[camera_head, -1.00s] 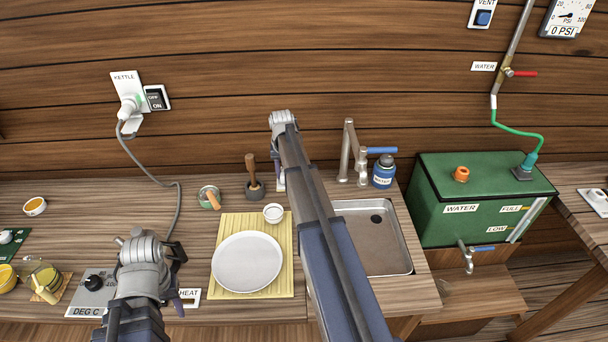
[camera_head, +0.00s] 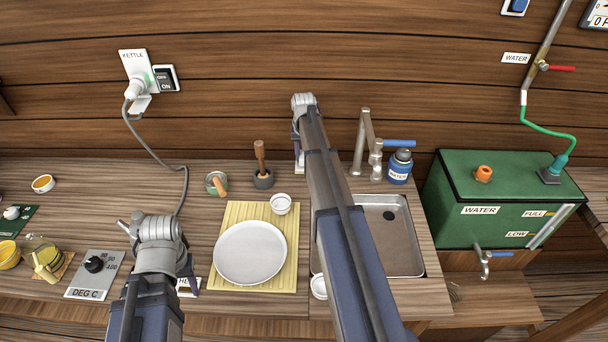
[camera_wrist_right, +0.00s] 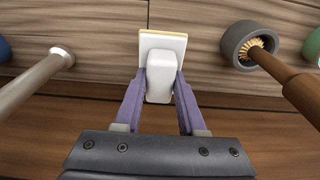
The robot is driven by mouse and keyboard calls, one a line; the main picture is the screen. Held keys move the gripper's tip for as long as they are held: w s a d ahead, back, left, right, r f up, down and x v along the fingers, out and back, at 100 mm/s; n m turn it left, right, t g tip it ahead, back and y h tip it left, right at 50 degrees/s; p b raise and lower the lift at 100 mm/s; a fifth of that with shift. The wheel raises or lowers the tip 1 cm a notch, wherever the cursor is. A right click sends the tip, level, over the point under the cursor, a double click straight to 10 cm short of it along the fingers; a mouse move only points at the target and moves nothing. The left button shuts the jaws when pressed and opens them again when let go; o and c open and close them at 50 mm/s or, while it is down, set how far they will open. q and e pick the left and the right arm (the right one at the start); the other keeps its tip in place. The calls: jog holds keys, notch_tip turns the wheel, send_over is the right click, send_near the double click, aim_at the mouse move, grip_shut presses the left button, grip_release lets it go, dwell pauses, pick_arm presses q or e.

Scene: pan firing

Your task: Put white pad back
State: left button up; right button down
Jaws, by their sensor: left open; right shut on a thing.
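The white pad (camera_wrist_right: 150,45) is in the right wrist view, a square plate with a thin yellowish edge and a rounded white grip block. My right gripper (camera_wrist_right: 161,78) is shut on that block from both sides. In the head view the pad (camera_head: 299,167) shows as a small white patch left of my right forearm, between the mortar and the tap. I cannot tell whether it touches the counter. My left gripper (camera_head: 158,262) is at the left, above the counter by the heat controller; it is open, its fingers mostly hidden by my arm.
A mortar with a wooden-handled tool (camera_head: 263,178) stands left of the pad. The tap (camera_head: 364,140), a blue water bottle (camera_head: 399,168) and the sink (camera_head: 408,240) lie right. A white plate (camera_head: 250,252) and a small cup (camera_head: 281,204) rest on a yellow mat (camera_head: 230,215).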

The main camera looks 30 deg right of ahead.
pick_arm(q)
jog(key=shift+f+b, duration=2.55)
jog(key=shift+f, duration=0.6)
pick_arm(e)
jog(key=shift+f, duration=3.15)
pick_arm(q)
jog(key=shift+f, duration=0.2)
pick_arm(e)
jog(key=shift+f, duration=0.2)
jog(key=c, duration=0.5)
grip_release()
pick_arm(q)
jog(key=shift+r, duration=0.1)
pick_arm(e)
jog(key=shift+r, duration=0.15)
jog(key=r+p, duration=0.5)
jog(key=s+r+p, duration=0.1)
jog(key=r+p, duration=0.1)
jog(key=shift+r, duration=0.35)
pick_arm(q)
notch_tip(320, 180, up, 8)
jog(key=shift+f, duration=0.2)
pick_arm(e)
jog(key=shift+f, duration=0.1)
